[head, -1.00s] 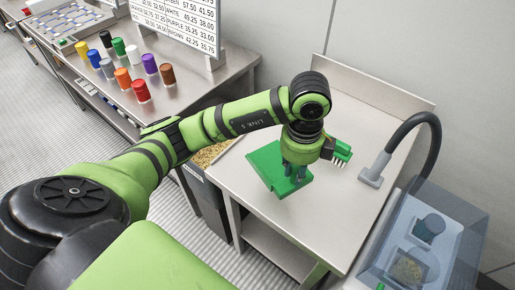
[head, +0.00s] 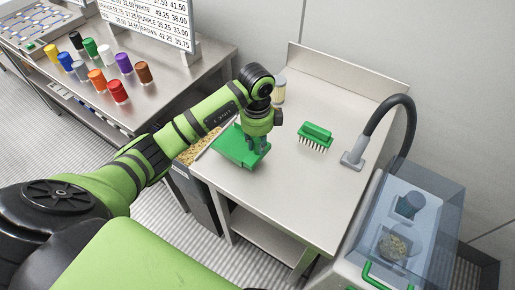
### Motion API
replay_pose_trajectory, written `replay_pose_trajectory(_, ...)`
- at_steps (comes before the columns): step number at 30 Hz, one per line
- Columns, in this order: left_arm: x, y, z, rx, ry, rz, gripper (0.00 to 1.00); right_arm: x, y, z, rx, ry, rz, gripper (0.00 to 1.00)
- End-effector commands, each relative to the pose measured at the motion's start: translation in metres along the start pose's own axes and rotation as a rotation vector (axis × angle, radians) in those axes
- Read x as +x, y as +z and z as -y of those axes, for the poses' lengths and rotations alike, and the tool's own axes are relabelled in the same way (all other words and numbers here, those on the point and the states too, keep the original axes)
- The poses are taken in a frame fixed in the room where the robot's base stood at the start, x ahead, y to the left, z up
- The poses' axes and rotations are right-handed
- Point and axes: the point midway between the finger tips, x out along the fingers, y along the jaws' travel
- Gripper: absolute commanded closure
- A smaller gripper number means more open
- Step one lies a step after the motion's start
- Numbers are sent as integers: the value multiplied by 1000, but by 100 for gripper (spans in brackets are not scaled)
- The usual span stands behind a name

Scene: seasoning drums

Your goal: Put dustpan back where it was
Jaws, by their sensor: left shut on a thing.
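The green dustpan (head: 232,148) is at the left edge of the steel table (head: 300,190), partly over the grey bin. My left gripper (head: 254,152) is shut on the dustpan, pointing down at its right part. The fingers hide some of the dustpan, and I cannot tell whether it touches the table top. My right gripper does not show.
A green brush (head: 316,136) with pale bristles lies on the table to the right. A jar (head: 279,90) is behind my arm. A bin (head: 190,185) holds grainy material. The table's front part is clear.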

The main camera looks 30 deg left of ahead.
Motion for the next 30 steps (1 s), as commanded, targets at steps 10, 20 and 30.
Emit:
replay_pose_trajectory(10, 38, 0, -1, 1, 3, 0, 100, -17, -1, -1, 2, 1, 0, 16)
replay_pose_trajectory(20, 43, 0, -1, 1, 1, 0, 100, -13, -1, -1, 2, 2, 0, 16)
replay_pose_trajectory(30, 41, 0, -1, 0, 1, 0, 53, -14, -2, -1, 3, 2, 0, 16)
